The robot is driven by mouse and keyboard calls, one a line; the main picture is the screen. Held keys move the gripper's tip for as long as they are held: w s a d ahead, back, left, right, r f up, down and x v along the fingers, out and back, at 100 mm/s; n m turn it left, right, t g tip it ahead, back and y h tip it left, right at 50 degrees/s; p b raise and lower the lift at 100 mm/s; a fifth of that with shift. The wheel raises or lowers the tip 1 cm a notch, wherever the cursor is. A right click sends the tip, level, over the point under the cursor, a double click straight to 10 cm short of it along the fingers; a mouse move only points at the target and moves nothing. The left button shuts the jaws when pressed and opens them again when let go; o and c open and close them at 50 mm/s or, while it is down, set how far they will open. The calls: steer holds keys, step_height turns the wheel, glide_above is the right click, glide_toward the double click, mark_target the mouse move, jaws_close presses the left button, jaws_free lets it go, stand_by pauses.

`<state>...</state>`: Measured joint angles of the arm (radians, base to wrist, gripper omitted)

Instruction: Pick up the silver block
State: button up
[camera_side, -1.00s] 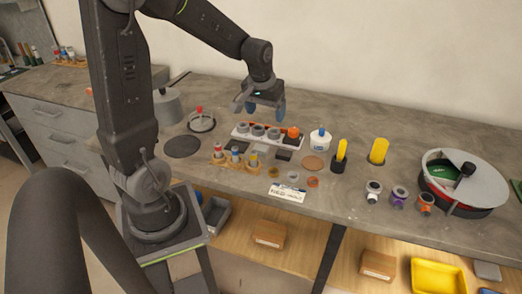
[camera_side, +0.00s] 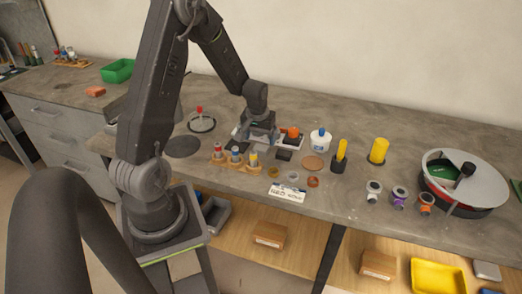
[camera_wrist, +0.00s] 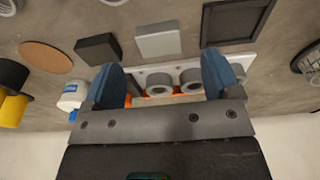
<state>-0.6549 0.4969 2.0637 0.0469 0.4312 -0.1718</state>
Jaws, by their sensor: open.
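The silver block (camera_wrist: 158,40) is a flat light-grey square in the wrist view, lying on the bench just beyond the gap between my fingertips. In the side view I cannot clearly make it out beside my gripper. My gripper (camera_wrist: 163,76) is open and empty, with a blue fingertip on each side of the gap. In the side view my gripper (camera_side: 258,136) is low over the white rack. A dark square frame (camera_wrist: 236,20) lies on the other side of the block, its middle empty.
A dark block (camera_wrist: 98,48) lies close beside the silver one. The white rack (camera_wrist: 151,72) with grey rings sits under my fingers. A wooden stand (camera_side: 237,164) with coloured-topped pegs, a white bottle (camera_side: 320,140) and a cork disc (camera_side: 313,162) are nearby.

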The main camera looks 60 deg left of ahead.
mark_target(261, 147)
steer(key=shift+w+a+f, duration=0.1)
steer(key=shift+w+f, duration=0.05)
steer(key=shift+f, duration=0.65)
steer(key=shift+w+a+f, duration=0.1)
steer(key=shift+f, duration=0.65)
steer(key=shift+w+a+f, duration=0.1)
steer(key=shift+w+f, duration=0.05)
steer(key=shift+f, duration=0.65)
steer(key=shift+c, duration=0.5)
steer(key=c, duration=1.1)
